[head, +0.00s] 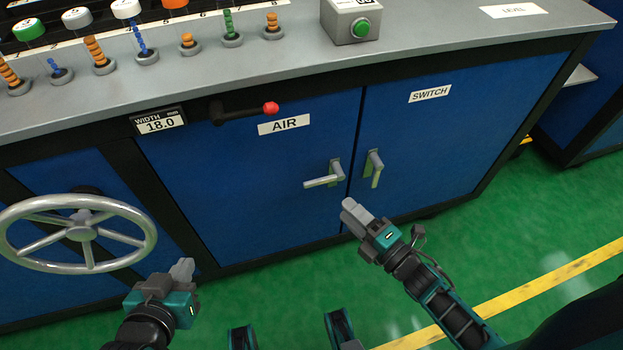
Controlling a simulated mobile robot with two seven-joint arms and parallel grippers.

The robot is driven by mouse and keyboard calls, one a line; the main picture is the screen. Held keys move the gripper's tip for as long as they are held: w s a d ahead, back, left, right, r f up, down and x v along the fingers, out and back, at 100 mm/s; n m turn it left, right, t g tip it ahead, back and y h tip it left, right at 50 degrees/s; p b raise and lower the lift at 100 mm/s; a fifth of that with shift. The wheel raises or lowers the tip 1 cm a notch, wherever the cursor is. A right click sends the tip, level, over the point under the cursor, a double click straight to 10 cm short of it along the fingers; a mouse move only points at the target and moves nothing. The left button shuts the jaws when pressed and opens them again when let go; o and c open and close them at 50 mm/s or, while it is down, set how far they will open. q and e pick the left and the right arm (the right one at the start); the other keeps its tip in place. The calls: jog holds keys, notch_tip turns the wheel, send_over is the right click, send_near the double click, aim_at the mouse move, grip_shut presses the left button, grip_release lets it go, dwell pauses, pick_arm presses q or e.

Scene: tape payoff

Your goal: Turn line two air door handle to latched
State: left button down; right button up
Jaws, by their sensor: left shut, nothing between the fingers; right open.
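The blue air door (235,180) carries a label reading AIR (284,124). Its silver lever handle (323,181) lies roughly level, pointing left from its plate near the door's right edge. My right gripper (350,208) is open and empty, a little below and right of that handle and apart from it in the picture. My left gripper (183,268) is shut and empty at the lower left, below the door and away from the handle.
The switch door (440,140) at the right has its own handle (375,168), pointing down. A handwheel (85,232) stands at the left. A black lever with a red knob (270,108) sits above the air door. Green floor (270,300) is open in front.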

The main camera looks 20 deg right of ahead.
aim_at(319, 184)
jog(key=b+x, duration=0.2)
jog(key=x, duration=0.9)
jog(key=shift+w+a, duration=0.1)
jog(key=shift+w, duration=0.1)
grip_shut()
